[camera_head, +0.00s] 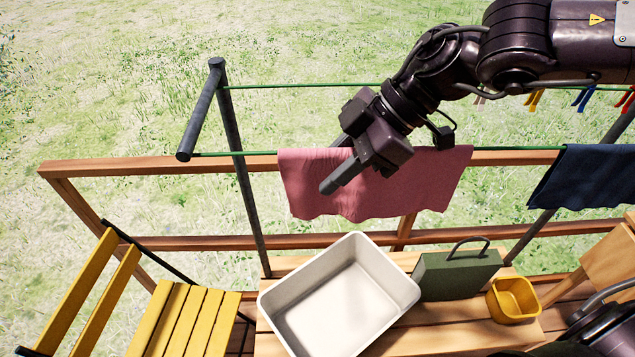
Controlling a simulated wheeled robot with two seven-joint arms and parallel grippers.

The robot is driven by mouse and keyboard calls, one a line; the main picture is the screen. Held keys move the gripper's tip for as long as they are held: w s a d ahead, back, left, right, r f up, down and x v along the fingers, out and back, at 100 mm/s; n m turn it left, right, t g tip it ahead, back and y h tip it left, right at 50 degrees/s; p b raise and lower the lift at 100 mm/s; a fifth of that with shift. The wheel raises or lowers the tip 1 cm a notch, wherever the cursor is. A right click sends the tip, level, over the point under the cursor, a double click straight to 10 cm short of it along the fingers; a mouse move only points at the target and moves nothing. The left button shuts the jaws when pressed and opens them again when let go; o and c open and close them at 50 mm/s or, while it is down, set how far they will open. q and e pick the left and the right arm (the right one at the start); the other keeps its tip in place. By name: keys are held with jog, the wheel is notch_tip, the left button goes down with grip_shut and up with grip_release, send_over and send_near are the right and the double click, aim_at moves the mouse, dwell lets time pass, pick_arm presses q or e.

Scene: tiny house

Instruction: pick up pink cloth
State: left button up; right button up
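The pink cloth (430,185) hangs over the front green line of a drying rack, in the middle of the head view. My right gripper (337,163) reaches in from the upper right, at the left half of the cloth. Its two fingers are apart. One finger lies in front of the cloth and the other shows at the cloth's top edge, partly hidden. I cannot tell whether either finger touches the cloth. The gripper body covers part of the cloth's middle. My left gripper is not in view.
A dark blue cloth (595,178) hangs farther right on the line. Below stand a white bin (375,255), a green box with a handle (460,275) and a small yellow container (513,300) on a wooden bench. A yellow slatted chair (180,315) is at lower left. Metal posts (237,150) hold the lines.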

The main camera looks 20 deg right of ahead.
jog(key=shift+f, duration=0.25)
grip_shut()
jog(key=r+p, duration=0.1)
jog(key=r, duration=0.1)
jog(key=r+p, duration=0.2)
jog(key=r, duration=0.1)
jog(key=r+p, duration=0.2)
jog(key=shift+w+r, duration=0.15)
jog(key=shift+w, duration=0.15)
jog(key=r+p, duration=0.4)
jog(key=r, duration=0.1)
jog(key=shift+s, duration=0.2)
jog(key=shift+s+r, duration=0.15)
jog(key=shift+r, duration=0.1)
jog(key=shift+r+p, duration=0.25)
jog(key=shift+p, duration=0.15)
